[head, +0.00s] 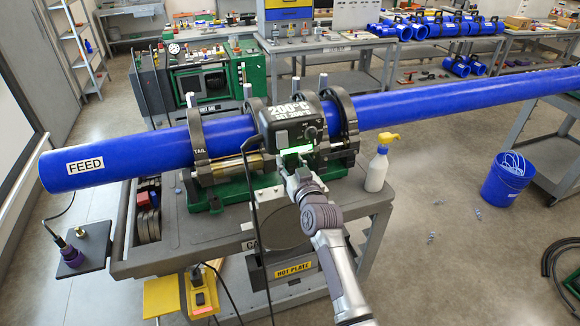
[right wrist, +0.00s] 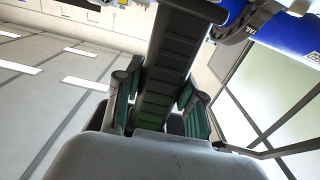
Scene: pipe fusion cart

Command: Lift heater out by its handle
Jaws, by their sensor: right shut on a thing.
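The heater (head: 288,122), a dark box marked 200°C with a lit green strip, sits between the clamps of the pipe machine, in line with the blue pipe (head: 225,134). My right gripper (head: 292,170) is at the heater's lower front. In the right wrist view, its green-padded fingers (right wrist: 160,105) stand on both sides of the dark ribbed handle (right wrist: 178,55) and are shut on it. The handle is mostly hidden by the gripper in the head view. My left gripper is not in view.
The grey cart (head: 190,232) carries the machine. A spray bottle (head: 377,168) stands right of the heater. A black cable (head: 250,200) hangs in front. The long blue pipe (head: 440,96) extends right. A blue bucket (head: 506,180) stands on the floor at right.

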